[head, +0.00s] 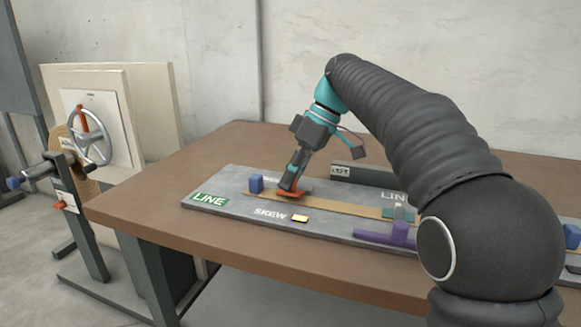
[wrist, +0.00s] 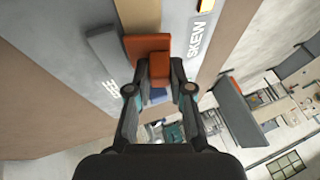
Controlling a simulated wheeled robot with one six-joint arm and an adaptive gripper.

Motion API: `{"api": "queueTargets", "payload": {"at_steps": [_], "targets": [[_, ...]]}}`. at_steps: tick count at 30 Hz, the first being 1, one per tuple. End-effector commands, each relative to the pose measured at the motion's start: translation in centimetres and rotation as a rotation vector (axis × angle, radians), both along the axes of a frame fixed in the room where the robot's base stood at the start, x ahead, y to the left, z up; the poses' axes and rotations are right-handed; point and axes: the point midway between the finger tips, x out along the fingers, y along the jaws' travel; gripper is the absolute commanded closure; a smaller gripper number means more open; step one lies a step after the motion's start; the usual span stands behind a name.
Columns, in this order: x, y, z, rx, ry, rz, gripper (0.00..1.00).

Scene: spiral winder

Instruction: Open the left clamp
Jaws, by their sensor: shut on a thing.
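The left clamp is orange-red (head: 292,195) and sits at the left part of the grey board, over the tan strip (head: 345,205). My gripper (head: 289,184) reaches down onto it, tilted. In the wrist view the clamp's wide orange part (wrist: 146,44) lies just past the fingertips. A narrower orange part (wrist: 159,66) is between the two fingers of my gripper (wrist: 157,72), which are shut on it. Whether the clamp is raised or pressed down on the strip cannot be told, as my gripper hides part of it.
A blue block (head: 256,183) stands just left of the clamp. A purple part (head: 399,233) and a green part (head: 397,213) are further right on the board (head: 236,209). A winder with a handwheel (head: 90,137) stands left of the brown table (head: 130,205).

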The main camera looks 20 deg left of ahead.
Motion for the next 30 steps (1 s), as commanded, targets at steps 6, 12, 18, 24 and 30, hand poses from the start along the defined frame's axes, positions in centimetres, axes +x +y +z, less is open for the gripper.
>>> {"api": "queueTargets", "payload": {"at_steps": [6,12,18,24,30], "targets": [[0.69,-0.02,0.13,0.012,0.119,0.0,1.0],[0.92,-0.05,0.29,0.016,0.179,0.0,1.0],[0.96,-0.03,0.34,0.018,0.198,-0.001,1.0],[0.96,-0.02,0.35,0.018,0.198,-0.001,1.0],[0.96,0.02,0.35,0.018,0.198,-0.001,0.54]]}}
